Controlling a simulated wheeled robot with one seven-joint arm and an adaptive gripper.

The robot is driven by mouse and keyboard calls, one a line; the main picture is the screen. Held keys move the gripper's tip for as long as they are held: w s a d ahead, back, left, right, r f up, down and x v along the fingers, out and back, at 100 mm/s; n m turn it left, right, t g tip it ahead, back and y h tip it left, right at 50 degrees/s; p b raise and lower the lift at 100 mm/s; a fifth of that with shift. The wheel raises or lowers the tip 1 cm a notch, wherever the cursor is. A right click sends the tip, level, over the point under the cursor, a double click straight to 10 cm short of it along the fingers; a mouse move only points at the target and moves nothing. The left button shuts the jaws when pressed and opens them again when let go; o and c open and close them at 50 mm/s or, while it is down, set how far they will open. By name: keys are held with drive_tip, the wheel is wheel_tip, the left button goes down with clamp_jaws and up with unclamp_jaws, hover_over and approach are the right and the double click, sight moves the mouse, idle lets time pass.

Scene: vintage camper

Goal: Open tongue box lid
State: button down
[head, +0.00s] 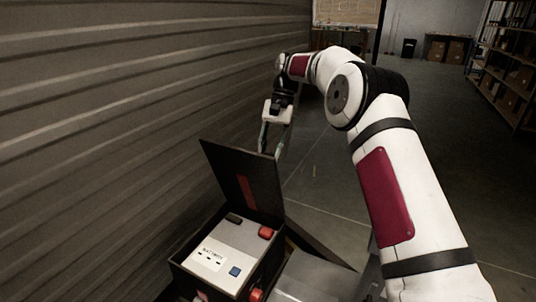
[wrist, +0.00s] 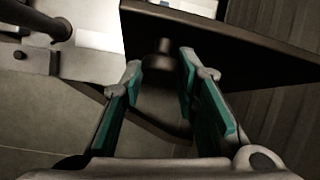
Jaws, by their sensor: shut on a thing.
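The tongue box (head: 266,272) stands beside the corrugated wall. Its black lid (head: 222,168) is raised, tilted steeply up from the box, with a red strip on its inner face. The battery (head: 226,255) inside is exposed, with a white label, red caps and a blue square. My gripper (head: 271,150) is at the lid's upper edge, on its far side. In the wrist view, the teal-padded fingers (wrist: 160,72) straddle a dark knob (wrist: 163,58) on the lid (wrist: 235,42) and are shut on it. The exact contact is dim.
The corrugated wall (head: 110,110) rises close on the left. Grey floor (head: 440,150) is open to the right. Shelves (head: 512,70) with boxes stand at the far right, and a table (head: 447,48) with cartons is at the back.

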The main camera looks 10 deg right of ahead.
drive_tip(key=shift+d+f, duration=0.35)
drive_tip(key=c, duration=1.2)
unclamp_jaws()
drive_tip(key=shift+c, duration=0.2)
wheel_tip(320, 180, up, 10)
drive_tip(key=shift+a+r, duration=0.1)
